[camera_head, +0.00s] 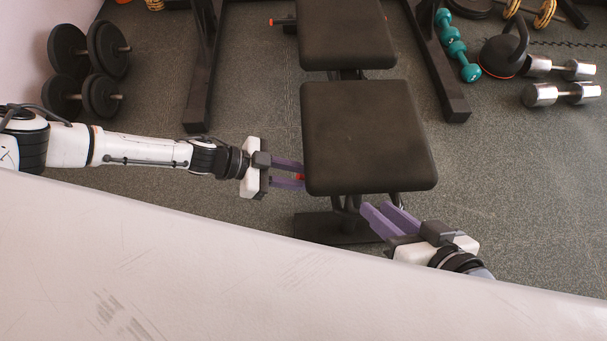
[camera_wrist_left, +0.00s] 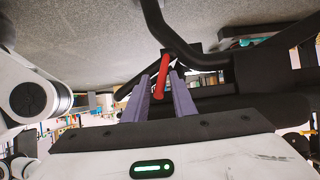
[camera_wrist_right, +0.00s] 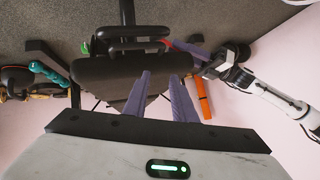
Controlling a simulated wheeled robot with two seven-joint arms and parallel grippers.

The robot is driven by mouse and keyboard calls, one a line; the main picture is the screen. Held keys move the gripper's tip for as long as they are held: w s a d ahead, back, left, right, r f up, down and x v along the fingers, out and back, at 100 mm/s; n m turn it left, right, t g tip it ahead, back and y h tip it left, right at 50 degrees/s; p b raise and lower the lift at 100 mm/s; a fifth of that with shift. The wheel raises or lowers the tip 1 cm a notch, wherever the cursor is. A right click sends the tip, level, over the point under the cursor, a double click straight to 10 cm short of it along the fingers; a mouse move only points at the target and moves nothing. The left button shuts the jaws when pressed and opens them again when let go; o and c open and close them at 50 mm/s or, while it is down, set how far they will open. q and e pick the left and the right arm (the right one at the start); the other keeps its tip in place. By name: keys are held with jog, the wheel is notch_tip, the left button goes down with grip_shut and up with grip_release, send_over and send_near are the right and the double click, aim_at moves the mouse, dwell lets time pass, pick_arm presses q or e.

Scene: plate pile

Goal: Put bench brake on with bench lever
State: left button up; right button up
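The bench (camera_head: 365,140) has black pads, with its front seat pad in the middle of the head view. A red bench lever (camera_wrist_left: 160,75) shows in the left wrist view. In the head view only a bit of its red (camera_head: 300,177) shows at the seat's left edge. My left gripper (camera_head: 303,174) is open at that edge, and the lever's end lies between its fingers (camera_wrist_left: 170,68). I cannot tell whether they touch it. My right gripper (camera_head: 377,207) is open and empty below the seat's front right corner; its fingers (camera_wrist_right: 160,75) are apart. The brake itself cannot be made out.
Black dumbbells (camera_head: 72,45) stand at the left. A kettlebell (camera_head: 503,50), teal dumbbells (camera_head: 457,47) and silver dumbbells (camera_head: 560,94) lie at the right. Dark rack legs (camera_head: 199,90) flank the bench. A pale surface (camera_head: 200,270) covers the bottom of the head view.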

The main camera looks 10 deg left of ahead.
pick_arm(q)
grip_shut()
jog(key=shift+s, duration=0.1)
jog(key=shift+f, duration=0.15)
pick_arm(e)
jog(key=shift+f, duration=0.1)
